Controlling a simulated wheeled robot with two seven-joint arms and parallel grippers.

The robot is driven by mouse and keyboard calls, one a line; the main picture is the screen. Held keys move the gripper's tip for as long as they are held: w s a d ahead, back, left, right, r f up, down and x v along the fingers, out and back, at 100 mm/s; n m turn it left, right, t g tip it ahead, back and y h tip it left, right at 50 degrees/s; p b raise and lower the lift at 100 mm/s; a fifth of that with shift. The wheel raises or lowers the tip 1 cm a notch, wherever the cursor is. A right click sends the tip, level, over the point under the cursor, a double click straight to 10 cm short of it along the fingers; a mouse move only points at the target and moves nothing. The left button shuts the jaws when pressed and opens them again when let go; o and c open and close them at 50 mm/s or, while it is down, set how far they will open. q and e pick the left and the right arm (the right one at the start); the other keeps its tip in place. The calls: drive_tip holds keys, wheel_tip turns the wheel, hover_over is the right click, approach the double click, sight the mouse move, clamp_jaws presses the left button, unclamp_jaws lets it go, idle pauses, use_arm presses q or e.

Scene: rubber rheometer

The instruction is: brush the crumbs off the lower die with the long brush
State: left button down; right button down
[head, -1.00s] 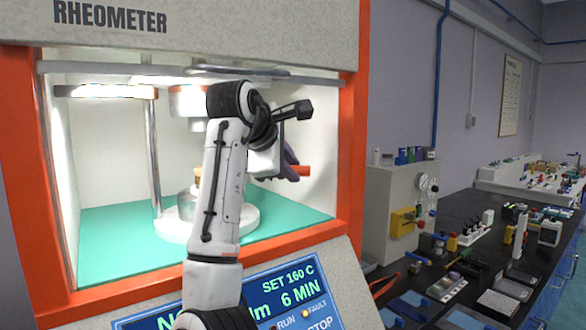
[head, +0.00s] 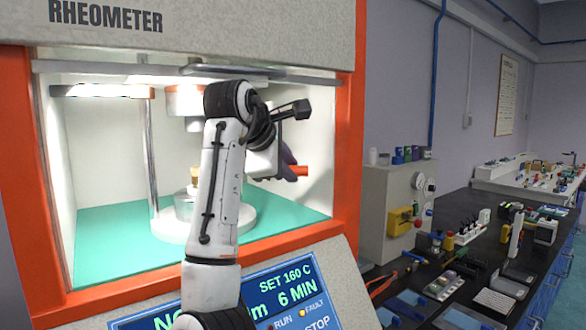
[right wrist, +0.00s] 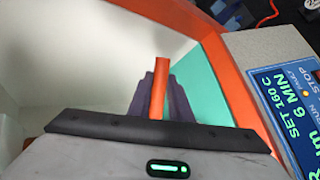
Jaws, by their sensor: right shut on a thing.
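My right gripper (head: 287,163) is inside the open rheometer chamber, its dark purple fingers shut on the long brush. The brush's orange handle (head: 300,171) sticks out to the right of the fingers. In the right wrist view the orange handle (right wrist: 160,80) stands between the purple fingers. The lower die (head: 183,206) is a silvery cylinder on a round white base, partly hidden by my right arm. A small tan piece (head: 194,178), perhaps the brush's bristle end, shows just above it; I cannot tell whether it touches. Crumbs cannot be made out. My left gripper is out of view.
The orange chamber frame (head: 345,150) borders the opening closely right of my gripper. A metal column (head: 152,150) stands left of the die, and the upper die (head: 186,101) hangs above. The teal chamber floor (head: 100,235) is clear at left. A cluttered black bench lies right.

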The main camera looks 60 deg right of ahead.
drive_tip(key=shift+w+d, duration=0.1)
drive_tip(key=shift+w, duration=0.1)
drive_tip(key=shift+s, duration=0.1)
drive_tip(key=shift+s+d, duration=0.15)
drive_tip(key=shift+s, duration=1.3)
drive_tip(key=shift+w+d, duration=0.2)
drive_tip(key=shift+w, duration=0.5)
drive_tip(key=shift+w+d, duration=0.2)
drive_tip(key=shift+w, duration=0.45)
drive_tip(key=shift+s+a, duration=0.25)
drive_tip(key=shift+s, duration=0.45)
drive_tip(key=shift+s+a, duration=0.2)
drive_tip(key=shift+s, duration=0.5)
drive_tip(key=shift+r, duration=0.15)
